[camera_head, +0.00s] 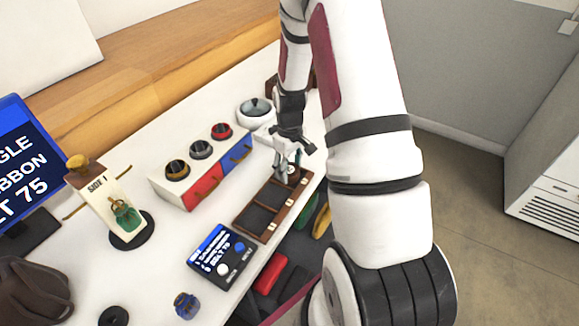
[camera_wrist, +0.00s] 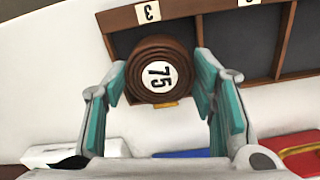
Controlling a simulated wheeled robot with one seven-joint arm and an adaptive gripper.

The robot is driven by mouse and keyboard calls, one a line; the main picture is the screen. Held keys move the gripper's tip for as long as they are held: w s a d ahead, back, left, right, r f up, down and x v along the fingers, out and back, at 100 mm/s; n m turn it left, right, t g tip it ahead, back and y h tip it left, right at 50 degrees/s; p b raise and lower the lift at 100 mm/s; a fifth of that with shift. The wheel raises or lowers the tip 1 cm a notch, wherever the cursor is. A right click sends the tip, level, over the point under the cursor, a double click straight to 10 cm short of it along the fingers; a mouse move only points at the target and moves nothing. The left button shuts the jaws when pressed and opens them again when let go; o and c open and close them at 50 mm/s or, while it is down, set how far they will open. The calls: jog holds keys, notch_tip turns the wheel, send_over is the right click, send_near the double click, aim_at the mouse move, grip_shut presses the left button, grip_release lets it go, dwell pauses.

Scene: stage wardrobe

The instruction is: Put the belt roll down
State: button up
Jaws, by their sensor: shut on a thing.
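A brown coiled belt roll (camera_wrist: 177,48) with a white "75" label sits between the fingers of my gripper (camera_wrist: 161,88) in the wrist view. The fingers press on it from both sides. In the head view my gripper (camera_head: 289,168) is low over the far end of the dark wooden tray (camera_head: 240,228), and the roll is mostly hidden there. In the wrist view the tray (camera_wrist: 183,10) shows dark compartments. The roll overlaps the compartment by the "3" tag; I cannot tell whether it touches the floor.
A white box (camera_head: 161,186) with red and blue drawers stands left of the tray, with several round things on top. A white round pot (camera_head: 254,110) stands behind. A small screen unit (camera_head: 221,256) lies nearer. The table edge runs close along the tray's right side.

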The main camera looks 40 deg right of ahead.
aim_at(290, 169)
jog(key=shift+f, duration=0.15)
jog(key=o, duration=1.2)
jog(key=s+a+r, duration=0.1)
jog(key=a+r, duration=0.2)
jog(key=r, duration=0.7)
jog(key=s+a+r, duration=0.1)
jog(key=a+r, duration=0.1)
jog(key=r, duration=0.9)
jog(key=s+a+r+t, duration=0.1)
jog(key=s+a+r, duration=0.3)
jog(key=s+a, duration=0.1)
jog(key=s+a+r+m+t, duration=0.1)
jog(key=s+a+r, duration=0.3)
jog(key=s, duration=0.4)
jog(key=s+a+r+t, duration=0.1)
jog(key=s+a+r, duration=0.3)
jog(key=s, duration=0.3)
jog(key=shift+s+a+r+m+t+p, duration=0.1)
jog(key=shift+a+r+m+t+p, duration=0.1)
jog(key=shift+a, duration=0.25)
jog(key=shift+s+a+r+m+t+p, duration=0.1)
jog(key=shift+a+r+m, duration=0.1)
jog(key=shift+a, duration=0.2)
